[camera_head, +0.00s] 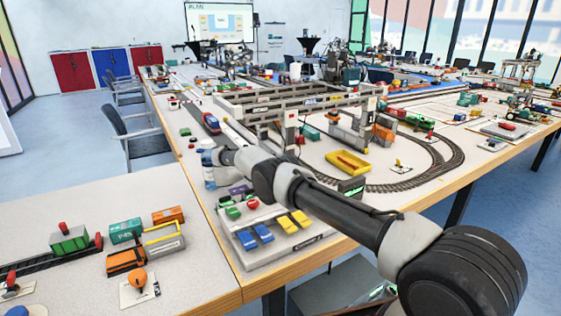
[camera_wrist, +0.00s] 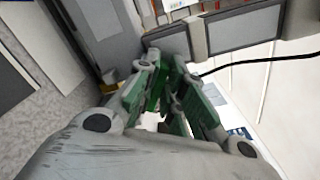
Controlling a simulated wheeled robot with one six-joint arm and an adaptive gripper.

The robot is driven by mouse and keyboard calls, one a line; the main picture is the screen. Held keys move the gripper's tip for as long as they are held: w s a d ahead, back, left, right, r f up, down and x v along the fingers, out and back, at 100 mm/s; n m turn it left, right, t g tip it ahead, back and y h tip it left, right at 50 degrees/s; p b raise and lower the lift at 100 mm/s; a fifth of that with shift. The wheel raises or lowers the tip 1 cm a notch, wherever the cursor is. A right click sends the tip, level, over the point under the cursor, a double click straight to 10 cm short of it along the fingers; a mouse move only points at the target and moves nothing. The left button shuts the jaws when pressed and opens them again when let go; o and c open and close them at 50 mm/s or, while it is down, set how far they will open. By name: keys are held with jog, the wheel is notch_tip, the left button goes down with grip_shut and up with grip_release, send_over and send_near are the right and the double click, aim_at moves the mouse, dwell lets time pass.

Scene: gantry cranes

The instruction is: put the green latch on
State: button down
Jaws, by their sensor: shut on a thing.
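My gripper (camera_wrist: 167,66) shows in the wrist view, with green parts along both fingers. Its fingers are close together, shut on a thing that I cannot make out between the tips. I cannot tell a green latch apart from the green finger parts. The tips lie just below a grey beam with blocky fittings (camera_wrist: 190,38) in the picture; I cannot tell whether they touch it. In the head view my arm reaches over the near table to the left of the gantry crane (camera_head: 290,104), and the fingertips cannot be made out there.
A control panel (camera_head: 276,240) with blue and yellow levers and green and red buttons lies under my arm. A yellow tray (camera_head: 347,162) sits inside the curved track (camera_head: 440,160). Model wagons (camera_head: 126,231) stand on the left table. A black cable (camera_wrist: 250,63) runs right of my fingers.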

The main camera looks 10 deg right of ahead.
aim_at(285, 138)
jog(key=shift+w+a+f+n, duration=0.15)
jog(key=shift+f+n, duration=0.1)
jog(key=shift+n, duration=0.35)
jog(key=shift+w+f+n, duration=0.15)
jog(key=shift+f+n, duration=0.1)
jog(key=shift+n, duration=0.35)
jog(key=c, duration=1.5)
grip_release()
jog(key=shift+r, duration=0.15)
notch_tip(285, 138, up, 10)
jog(key=shift+f, duration=0.15)
jog(key=shift+c, duration=0.6)
